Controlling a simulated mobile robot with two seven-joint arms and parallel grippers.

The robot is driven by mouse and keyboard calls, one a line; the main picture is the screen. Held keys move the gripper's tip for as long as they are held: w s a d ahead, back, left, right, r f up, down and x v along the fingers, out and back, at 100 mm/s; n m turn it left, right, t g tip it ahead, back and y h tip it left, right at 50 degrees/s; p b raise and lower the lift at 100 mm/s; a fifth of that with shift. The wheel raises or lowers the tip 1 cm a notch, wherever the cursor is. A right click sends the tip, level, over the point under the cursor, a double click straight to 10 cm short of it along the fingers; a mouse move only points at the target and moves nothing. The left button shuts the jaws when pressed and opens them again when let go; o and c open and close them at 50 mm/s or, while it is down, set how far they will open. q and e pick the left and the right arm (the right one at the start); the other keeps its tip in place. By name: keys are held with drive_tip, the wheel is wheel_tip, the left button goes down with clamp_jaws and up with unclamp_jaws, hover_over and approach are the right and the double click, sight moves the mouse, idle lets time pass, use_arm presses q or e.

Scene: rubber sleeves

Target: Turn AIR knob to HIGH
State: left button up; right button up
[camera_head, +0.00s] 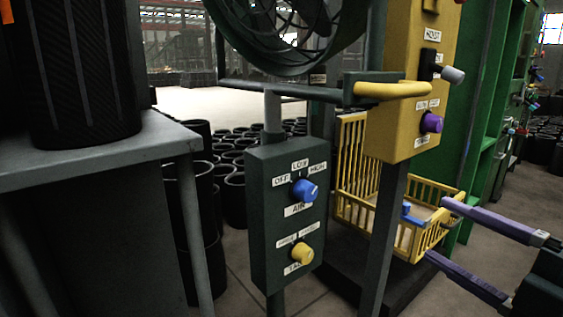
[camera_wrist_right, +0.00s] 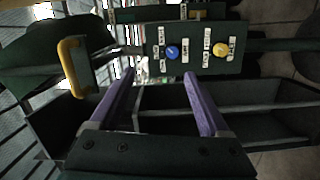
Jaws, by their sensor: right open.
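The blue AIR knob (camera_head: 305,191) is on the dark green control box (camera_head: 262,215), below OFF, LOW and HIGH labels. Its exact setting is too small to read surely. A yellow knob (camera_head: 302,253) sits below it on the same box. My right gripper (camera_head: 438,229) has two purple fingers spread wide, with nothing held, to the right of the box and apart from it. The right wrist view shows the blue knob (camera_wrist_right: 172,52) beyond the open fingers of the gripper (camera_wrist_right: 157,76). My left gripper is not in view.
A yellow panel (camera_head: 397,120) with a purple knob (camera_head: 431,122) stands right of the box. A yellow crate (camera_head: 352,150) is behind its post. A grey table (camera_head: 100,147) is at left. A handle bar (camera_head: 300,91) runs above the box.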

drive_tip(key=s+r+m+g+h+p, duration=0.1)
drive_tip(key=s+r+m+h+p, duration=0.25)
drive_tip(key=r+m+p, duration=0.55)
drive_tip(key=s+r+m+g+h+p, duration=0.2)
drive_tip(key=r+m+h+p, duration=0.4)
drive_tip(key=p, duration=0.5)
drive_tip(key=s+a+r+m+g+y+p, duration=0.1)
drive_tip(key=s+r+m+g+p, duration=0.3)
drive_tip(key=s+r+p, duration=0.55)
drive_tip(key=s+a+r+m+g+p, duration=0.15)
drive_tip(key=s+r+g+p, duration=0.35)
drive_tip(key=s+r+p, duration=0.5)
use_arm(q)
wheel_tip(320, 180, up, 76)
drive_tip(key=p, duration=3.5)
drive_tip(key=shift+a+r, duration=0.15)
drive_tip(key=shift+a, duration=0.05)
use_arm(e)
wheel_tip(320, 180, up, 34)
drive_tip(key=shift+s, duration=0.2)
